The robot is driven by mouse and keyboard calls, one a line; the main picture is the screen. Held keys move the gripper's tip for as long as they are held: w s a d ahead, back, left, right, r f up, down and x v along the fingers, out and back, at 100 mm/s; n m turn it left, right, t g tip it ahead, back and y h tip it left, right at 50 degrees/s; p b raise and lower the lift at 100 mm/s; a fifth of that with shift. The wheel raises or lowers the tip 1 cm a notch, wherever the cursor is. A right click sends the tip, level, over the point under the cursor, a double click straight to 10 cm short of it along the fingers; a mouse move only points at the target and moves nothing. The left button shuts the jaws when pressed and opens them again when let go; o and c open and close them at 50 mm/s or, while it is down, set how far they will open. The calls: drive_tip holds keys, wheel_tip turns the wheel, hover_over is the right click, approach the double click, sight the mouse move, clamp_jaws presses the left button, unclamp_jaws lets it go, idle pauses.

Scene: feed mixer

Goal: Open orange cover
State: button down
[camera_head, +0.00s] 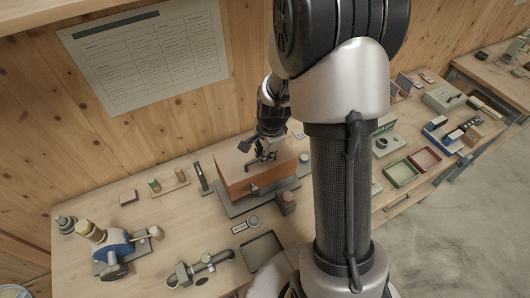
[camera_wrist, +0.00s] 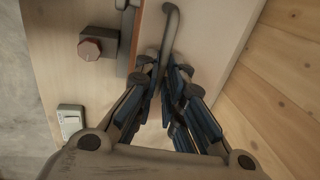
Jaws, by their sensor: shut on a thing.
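The orange cover (camera_head: 238,188) is a box-like lid on a grey base in the middle of the bench in the head view; its front face is orange and its top looks paler. In the wrist view its pale top and a thin orange edge show (camera_wrist: 222,40). A grey bar handle (camera_wrist: 171,22) runs along the top. My gripper (camera_wrist: 172,82) is shut on this handle, with the blue-padded fingers on both sides of it. In the head view my gripper (camera_head: 262,158) is at the cover's top.
A dark block with a red knob (camera_wrist: 90,48) is beside the cover. A blue machine (camera_head: 115,245), a pipe fitting (camera_head: 200,268) and a dark tray (camera_head: 262,250) stand at the front left. Green and red trays (camera_head: 401,173) are at the right. The wooden wall is close behind.

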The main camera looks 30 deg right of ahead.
drive_tip(key=shift+w+r, duration=0.1)
idle(0.6)
drive_tip(key=shift+w+r+g+p, duration=0.3)
drive_tip(key=shift+w+r+p, duration=0.15)
drive_tip(key=shift+p, duration=0.5)
drive_tip(key=shift+g, duration=0.5)
drive_tip(key=w+r+p, duration=0.1)
drive_tip(key=w+p, duration=0.1)
drive_tip(key=w+r+p, duration=0.1)
drive_tip(key=w+p, duration=0.1)
drive_tip(key=shift+w+r, duration=0.1)
drive_tip(key=shift+r, duration=0.05)
drive_tip(key=w, duration=0.9)
drive_tip(key=shift+b, duration=0.35)
drive_tip(key=c, duration=1.9)
unclamp_jaws()
drive_tip(key=shift+s, duration=0.25)
drive_tip(key=shift+o, duration=1.1)
drive_tip(key=shift+w, duration=0.1)
drive_tip(key=shift+w+r, duration=0.1)
drive_tip(key=shift+r, duration=0.05)
